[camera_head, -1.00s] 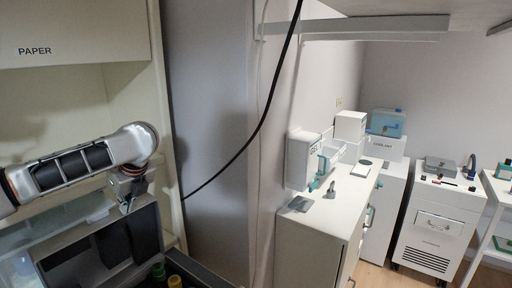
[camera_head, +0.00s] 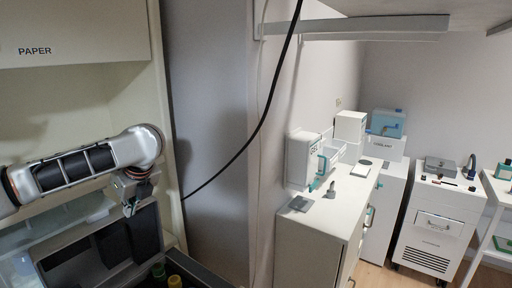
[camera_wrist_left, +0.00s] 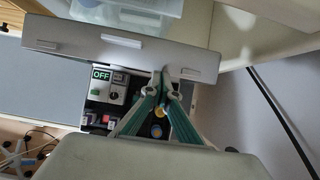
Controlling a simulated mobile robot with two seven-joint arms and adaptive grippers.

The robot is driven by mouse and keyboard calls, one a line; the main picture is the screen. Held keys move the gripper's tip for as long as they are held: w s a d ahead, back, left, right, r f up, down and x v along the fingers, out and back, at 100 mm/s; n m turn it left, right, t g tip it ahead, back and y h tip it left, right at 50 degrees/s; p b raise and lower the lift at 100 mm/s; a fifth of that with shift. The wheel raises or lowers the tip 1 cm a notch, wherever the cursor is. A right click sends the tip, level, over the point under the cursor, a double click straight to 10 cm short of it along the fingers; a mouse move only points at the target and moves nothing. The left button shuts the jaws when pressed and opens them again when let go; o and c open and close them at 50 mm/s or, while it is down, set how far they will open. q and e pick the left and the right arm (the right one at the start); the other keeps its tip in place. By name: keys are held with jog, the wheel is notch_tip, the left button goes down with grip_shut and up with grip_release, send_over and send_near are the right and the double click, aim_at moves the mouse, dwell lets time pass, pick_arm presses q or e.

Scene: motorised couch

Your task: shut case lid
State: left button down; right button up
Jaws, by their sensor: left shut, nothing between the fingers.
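The case lid (camera_head: 145,232) is a grey panel with a dark inner side, standing raised at the lower left of the head view. In the left wrist view the lid (camera_wrist_left: 90,45) shows edge-on as a wide grey bar. My left gripper (camera_head: 130,210) is at the lid's top edge. In the wrist view its green-sided fingers (camera_wrist_left: 165,76) are shut and empty, with the tips at the lid's edge; I cannot tell whether they touch it. Below the lid, the open case holds a panel marked OFF (camera_wrist_left: 101,75). My right gripper is not in view.
A shelf unit marked PAPER (camera_head: 40,50) stands behind the case, with a translucent bin (camera_head: 18,245) beside the lid. A black cable (camera_head: 262,120) hangs in front of the grey panel. White cabinets (camera_head: 320,225) stand to the right.

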pick_arm(q)
jog(key=shift+s+d, duration=0.2)
jog(key=shift+d, duration=0.1)
jog(key=shift+s+d+f, duration=0.15)
jog(key=shift+s+d, duration=0.05)
jog(key=shift+d, duration=0.05)
jog(key=shift+s+d, duration=0.2)
jog(key=shift+d, duration=0.1)
jog(key=shift+s+d+f, duration=0.1)
jog(key=shift+s+d, duration=0.05)
jog(key=shift+d, duration=0.05)
dwell(0.5)
jog(key=shift+s+d, duration=0.25)
jog(key=shift+d, duration=0.15)
jog(key=shift+s+d+f, duration=0.15)
jog(key=shift+s+d, duration=0.05)
jog(key=shift+d, duration=0.1)
jog(key=shift+s+d, duration=0.2)
jog(key=shift+d, duration=0.05)
jog(key=shift+s+d+f, duration=0.1)
